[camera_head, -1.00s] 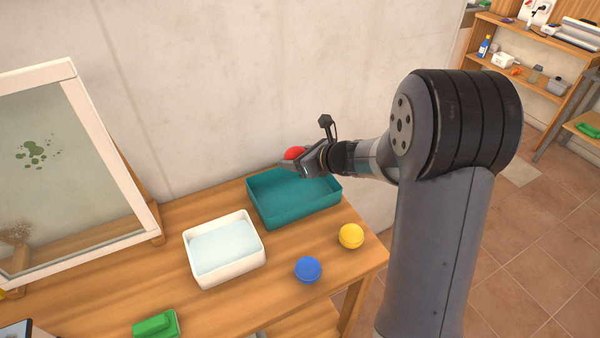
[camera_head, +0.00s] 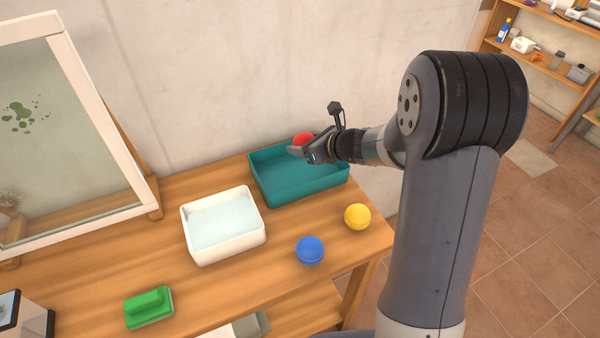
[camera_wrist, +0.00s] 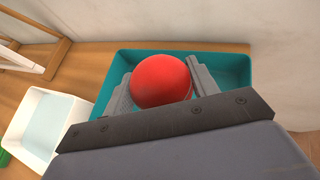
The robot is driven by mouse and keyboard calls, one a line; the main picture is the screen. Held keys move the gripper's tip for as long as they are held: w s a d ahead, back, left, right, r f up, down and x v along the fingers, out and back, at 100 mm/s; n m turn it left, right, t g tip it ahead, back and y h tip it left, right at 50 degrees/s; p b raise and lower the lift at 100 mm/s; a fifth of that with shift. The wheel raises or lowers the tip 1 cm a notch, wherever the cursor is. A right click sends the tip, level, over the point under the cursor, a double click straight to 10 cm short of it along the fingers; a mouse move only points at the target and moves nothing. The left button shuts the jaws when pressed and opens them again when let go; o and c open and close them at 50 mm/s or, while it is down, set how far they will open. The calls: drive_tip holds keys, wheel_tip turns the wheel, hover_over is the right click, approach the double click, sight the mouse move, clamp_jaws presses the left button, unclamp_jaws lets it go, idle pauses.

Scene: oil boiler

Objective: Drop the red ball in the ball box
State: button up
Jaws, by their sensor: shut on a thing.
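The red ball (camera_head: 303,139) is held between the fingers of my gripper (camera_head: 301,148). In the wrist view the red ball (camera_wrist: 162,81) sits between the two grey fingers of my gripper (camera_wrist: 160,85), which are shut on it. A teal open box (camera_head: 290,186), probably the ball box, stands at the back of the wooden table. The ball and gripper are above this box, over its back part. In the wrist view the teal box (camera_wrist: 232,68) shows behind the ball. The part of its inside that I can see is empty.
A yellow ball (camera_head: 357,217) and a blue ball (camera_head: 310,250) lie on the table in front of the teal box. A white tray (camera_head: 224,248) with pale contents stands left of it.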

drive_tip(key=o, duration=1.2)
drive_tip(key=shift+c, duration=0.2)
drive_tip(key=v, duration=1.1)
drive_tip(key=shift+w+a+f, duration=0.15)
